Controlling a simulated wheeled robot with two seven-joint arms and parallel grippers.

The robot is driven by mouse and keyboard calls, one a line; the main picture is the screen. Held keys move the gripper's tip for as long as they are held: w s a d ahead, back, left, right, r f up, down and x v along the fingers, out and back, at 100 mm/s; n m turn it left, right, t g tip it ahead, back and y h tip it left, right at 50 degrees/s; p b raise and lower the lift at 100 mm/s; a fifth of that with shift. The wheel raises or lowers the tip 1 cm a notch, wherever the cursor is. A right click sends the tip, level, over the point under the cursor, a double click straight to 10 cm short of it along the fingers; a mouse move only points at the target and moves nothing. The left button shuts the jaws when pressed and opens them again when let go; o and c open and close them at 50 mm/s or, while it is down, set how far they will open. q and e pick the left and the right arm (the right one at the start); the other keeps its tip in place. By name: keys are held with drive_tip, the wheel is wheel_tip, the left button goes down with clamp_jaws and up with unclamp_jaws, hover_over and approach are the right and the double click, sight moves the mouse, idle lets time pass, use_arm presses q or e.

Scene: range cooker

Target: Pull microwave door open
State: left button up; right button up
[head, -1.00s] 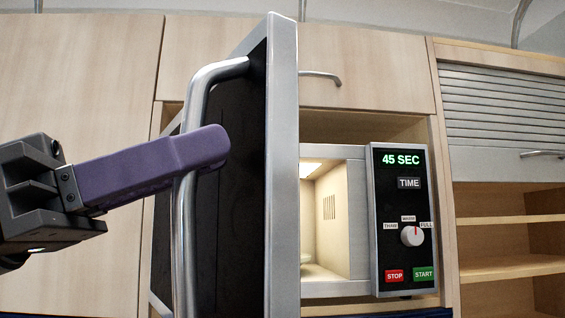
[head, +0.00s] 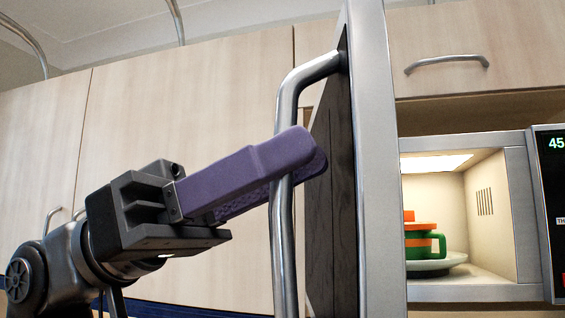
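The microwave (head: 523,210) is at the right, its lit inside showing. Its door (head: 375,170) stands wide open, seen nearly edge-on, with its dark face to the left. A curved metal door handle (head: 284,240) runs down that face. My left gripper (head: 306,160) has purple fingers, one in front of the handle and one behind it, close together and shut on the bar. The finger in front hides a short stretch of the handle. My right gripper is not in view.
A green and orange cup (head: 422,243) sits on a pale plate (head: 436,264) inside the microwave. Wooden cupboards (head: 190,130) fill the back and left. A cupboard with a metal handle (head: 447,62) is above the microwave.

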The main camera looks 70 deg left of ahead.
use_arm(q)
drive_tip(key=b+v, duration=0.1)
drive_tip(key=v, duration=0.6)
drive_tip(key=shift+s+a+f, duration=0.15)
drive_tip(key=shift+s+a, duration=0.1)
drive_tip(key=shift+s, duration=0.05)
idle(0.6)
